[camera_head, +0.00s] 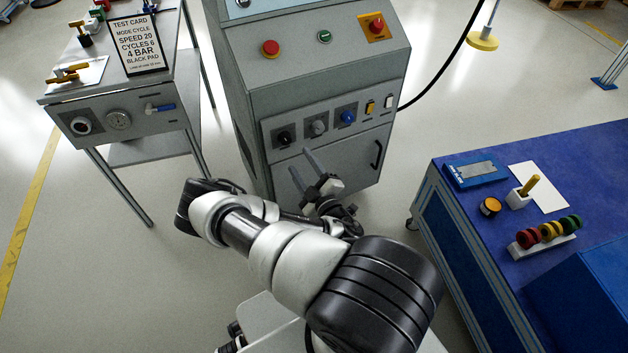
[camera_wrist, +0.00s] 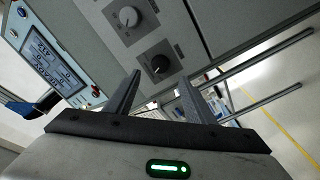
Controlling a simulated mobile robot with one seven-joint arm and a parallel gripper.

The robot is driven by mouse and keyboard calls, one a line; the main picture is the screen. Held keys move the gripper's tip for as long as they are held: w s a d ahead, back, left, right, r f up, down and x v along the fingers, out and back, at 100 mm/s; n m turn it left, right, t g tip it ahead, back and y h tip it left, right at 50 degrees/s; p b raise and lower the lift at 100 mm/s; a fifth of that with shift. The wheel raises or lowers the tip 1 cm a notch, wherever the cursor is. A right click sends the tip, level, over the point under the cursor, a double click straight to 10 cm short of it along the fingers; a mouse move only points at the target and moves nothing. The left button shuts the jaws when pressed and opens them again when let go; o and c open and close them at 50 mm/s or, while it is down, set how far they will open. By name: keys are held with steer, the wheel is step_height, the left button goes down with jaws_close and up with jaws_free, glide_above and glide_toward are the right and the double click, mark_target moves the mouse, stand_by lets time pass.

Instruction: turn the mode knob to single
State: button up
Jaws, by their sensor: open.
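The front panel of the grey cabinet carries a black knob (camera_head: 284,139), a grey knob (camera_head: 318,127) and a blue knob (camera_head: 347,117) in a row. I cannot read which one is the mode knob. My gripper (camera_head: 300,164) is in front of the panel, its two fingers apart and empty. In the wrist view, the black knob (camera_wrist: 158,65) shows a white pointer mark and lies beyond and between the fingertips (camera_wrist: 160,77), with no clear contact. The grey knob (camera_wrist: 129,16) is above left of it there.
A yellow switch (camera_head: 370,108) and a white switch (camera_head: 388,101) are right of the knobs. A test card (camera_head: 135,45) stands on the left table, reading "MODE CYCLE". A blue-topped bench (camera_head: 470,220) is at right.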

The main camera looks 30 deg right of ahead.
steer(key=s+p, duration=0.1)
steer(key=s, duration=0.7)
steer(key=shift+s+a+p, duration=0.2)
steer(key=shift+a+p, duration=0.1)
